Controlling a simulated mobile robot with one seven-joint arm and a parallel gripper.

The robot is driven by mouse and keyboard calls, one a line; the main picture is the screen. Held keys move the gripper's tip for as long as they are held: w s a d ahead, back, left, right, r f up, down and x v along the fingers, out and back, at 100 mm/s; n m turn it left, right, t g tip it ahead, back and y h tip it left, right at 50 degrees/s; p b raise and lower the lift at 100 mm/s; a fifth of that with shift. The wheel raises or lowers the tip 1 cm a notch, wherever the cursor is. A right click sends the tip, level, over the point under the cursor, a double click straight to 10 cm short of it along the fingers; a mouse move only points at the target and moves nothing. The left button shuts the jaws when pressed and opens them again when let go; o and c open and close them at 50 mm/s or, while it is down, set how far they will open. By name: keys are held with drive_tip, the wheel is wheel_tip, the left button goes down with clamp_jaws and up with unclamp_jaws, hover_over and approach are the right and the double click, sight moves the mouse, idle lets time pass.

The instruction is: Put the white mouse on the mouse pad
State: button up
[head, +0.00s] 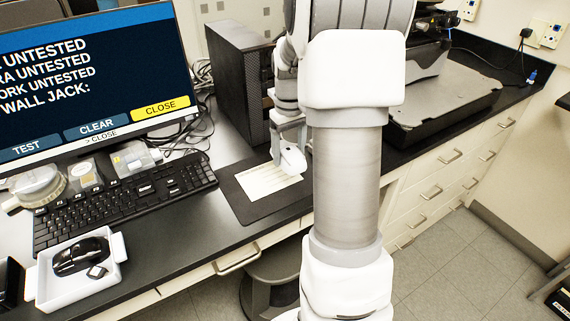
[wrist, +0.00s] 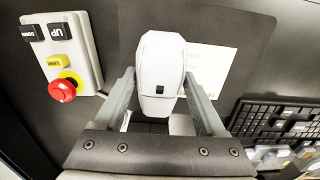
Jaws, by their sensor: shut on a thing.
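The white mouse (head: 293,160) is between the fingers of my gripper (wrist: 159,76), which is shut on it. In the wrist view the mouse (wrist: 160,62) shows its white shell with a small black square at the near end. The dark mouse pad (head: 266,207) lies on the counter right of the keyboard, with a pale printed sheet (head: 262,181) on it. The mouse is over the pad's far right part, by the sheet's edge. I cannot tell whether it touches the pad. My arm hides the pad's right side in the head view.
A black keyboard (head: 130,197) and a monitor (head: 85,80) stand left of the pad. A white tray (head: 50,287) holds a black mouse. A dark computer tower (head: 238,85) stands behind. A control box with a red button (wrist: 65,88) is left in the wrist view.

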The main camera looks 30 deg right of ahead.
sight(285, 149)
drive_tip(key=shift+w+a+f, duration=0.15)
drive_tip(key=shift+w+f, duration=0.25)
drive_tip(key=shift+w, duration=0.15)
drive_tip(key=shift+f, duration=1.9)
drive_tip(key=shift+f+b, duration=0.2)
drive_tip(key=shift+b, duration=0.15)
drive_tip(key=o, duration=1.4)
wheel_tip(285, 149, up, 12)
drive_tip(key=shift+r+p, duration=0.2)
drive_tip(key=shift+p, duration=0.7)
